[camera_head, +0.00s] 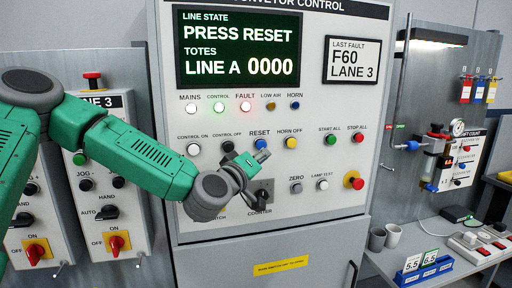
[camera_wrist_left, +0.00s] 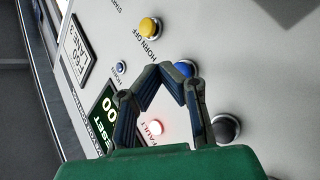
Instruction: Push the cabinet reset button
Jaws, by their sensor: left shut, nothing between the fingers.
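The blue RESET button (camera_head: 260,144) sits on the grey conveyor control cabinet (camera_head: 330,120), below the lamp row. My left gripper (camera_head: 263,156) is shut and empty, its tips just below and in front of the button. In the left wrist view the closed fingertips (camera_wrist_left: 170,76) overlap the edge of the blue button (camera_wrist_left: 187,68). I cannot tell whether they touch it. The screen (camera_head: 238,48) reads PRESS RESET, LINE A 0000. The FAULT lamp (camera_head: 245,106) is lit red. My right gripper is not in view.
The yellow HORN OFF button (camera_head: 291,143) is right of RESET; the black CONTROL OFF button (camera_head: 227,147) is left. A key switch (camera_head: 263,190) lies below, near my wrist. A shelf (camera_head: 440,240) holds cups and trays.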

